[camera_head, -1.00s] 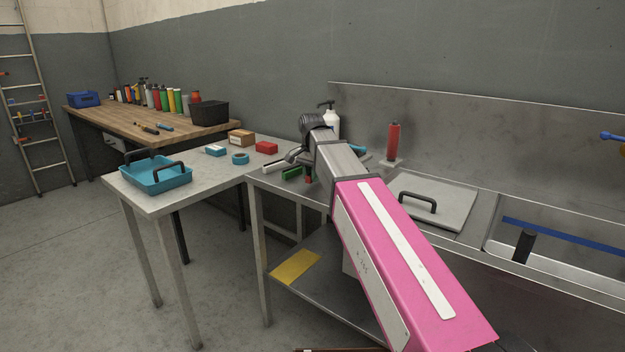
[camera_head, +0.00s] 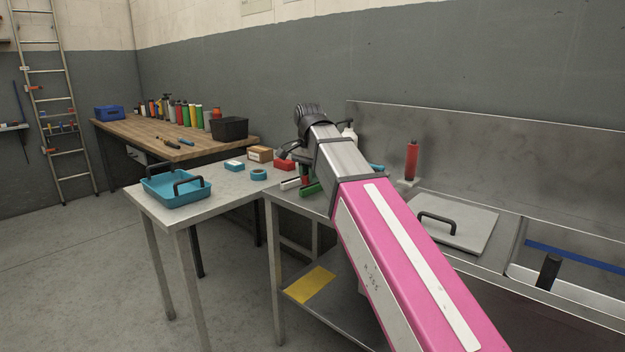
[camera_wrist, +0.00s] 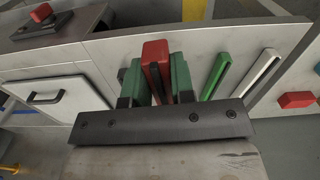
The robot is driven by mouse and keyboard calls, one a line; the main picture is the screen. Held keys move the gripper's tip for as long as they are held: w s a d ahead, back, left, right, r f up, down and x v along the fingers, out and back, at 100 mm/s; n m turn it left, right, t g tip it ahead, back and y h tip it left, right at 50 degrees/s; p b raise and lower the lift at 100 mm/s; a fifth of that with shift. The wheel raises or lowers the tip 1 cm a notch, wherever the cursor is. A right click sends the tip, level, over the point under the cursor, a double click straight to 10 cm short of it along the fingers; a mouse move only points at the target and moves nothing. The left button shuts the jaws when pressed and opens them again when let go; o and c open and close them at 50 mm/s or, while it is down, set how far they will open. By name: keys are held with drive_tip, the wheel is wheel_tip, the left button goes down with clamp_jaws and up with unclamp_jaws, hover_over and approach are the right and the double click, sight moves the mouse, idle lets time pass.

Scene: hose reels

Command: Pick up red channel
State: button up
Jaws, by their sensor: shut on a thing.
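The red channel (camera_wrist: 156,62) stands out between the two green-tipped fingers of my gripper (camera_wrist: 156,82) in the wrist view. The fingers press on it from both sides. In the head view my gripper (camera_head: 304,170) is over the metal table, with a small part of the red channel (camera_head: 305,173) showing beneath the wrist. A green channel (camera_wrist: 218,77) and a white channel (camera_wrist: 262,72) lie side by side, apart from the fingers; the green one (camera_head: 311,189) and white one (camera_head: 290,184) also show in the head view.
A red block (camera_head: 285,165), blue tape roll (camera_head: 258,174) and cardboard box (camera_head: 260,154) lie on the table. A blue tray (camera_head: 176,197) with black handles stands at its left corner. A handled lid (camera_head: 470,225) and a red bottle (camera_head: 412,160) are to the right.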

drive_tip(key=shift+r, duration=3.1)
